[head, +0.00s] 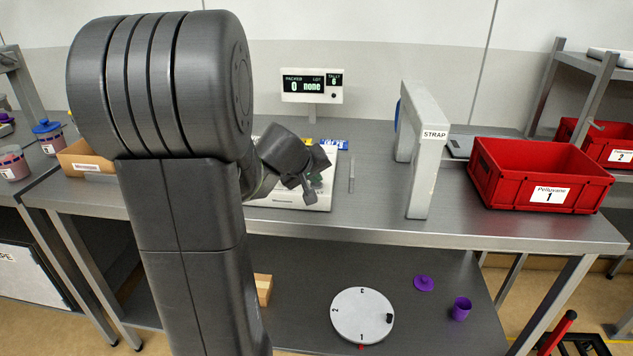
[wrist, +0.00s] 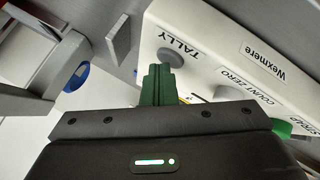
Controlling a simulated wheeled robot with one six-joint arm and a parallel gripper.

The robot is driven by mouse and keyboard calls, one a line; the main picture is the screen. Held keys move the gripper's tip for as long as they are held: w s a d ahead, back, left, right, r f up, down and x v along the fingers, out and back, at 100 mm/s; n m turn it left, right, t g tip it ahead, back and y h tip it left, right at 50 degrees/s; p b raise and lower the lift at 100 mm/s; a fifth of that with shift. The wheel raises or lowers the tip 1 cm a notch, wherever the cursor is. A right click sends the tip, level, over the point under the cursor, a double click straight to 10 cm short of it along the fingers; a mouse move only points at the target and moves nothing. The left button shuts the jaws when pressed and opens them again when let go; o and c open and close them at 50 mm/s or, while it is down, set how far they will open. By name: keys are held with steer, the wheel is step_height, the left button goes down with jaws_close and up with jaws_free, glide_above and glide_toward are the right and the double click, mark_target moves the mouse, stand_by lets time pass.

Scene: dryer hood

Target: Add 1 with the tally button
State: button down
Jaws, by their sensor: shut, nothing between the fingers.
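The grey round tally button (wrist: 171,57) sits on a white panel (wrist: 215,45) beside the word TALLY in the wrist view. My gripper (wrist: 163,75) is shut and empty, its green fingers together with their tips just below the button in the picture. I cannot tell whether they touch it. In the head view my gripper (head: 312,188) is over the white device (head: 322,200) on the bench, and my arm hides part of it. The display (head: 312,85) behind reads PACKED 0, LOT none and a TALLY digit that looks like 6.
The same panel bears a COUNT ZERO label and a green knob or button (wrist: 281,128). A grey STRAP arch (head: 425,150) and a red crate (head: 540,175) stand to the right on the bench. A round white disc (head: 350,315) lies on the lower shelf.

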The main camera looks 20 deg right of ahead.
mark_target(315, 186)
stand_by(0.4)
steer(key=shift+r+p, duration=0.95)
steer(key=shift+r, duration=0.2)
steer(key=shift+r, duration=0.1)
step_height(315, 186, up, 5)
steer(key=p, duration=0.4)
steer(key=shift+f, duration=0.3)
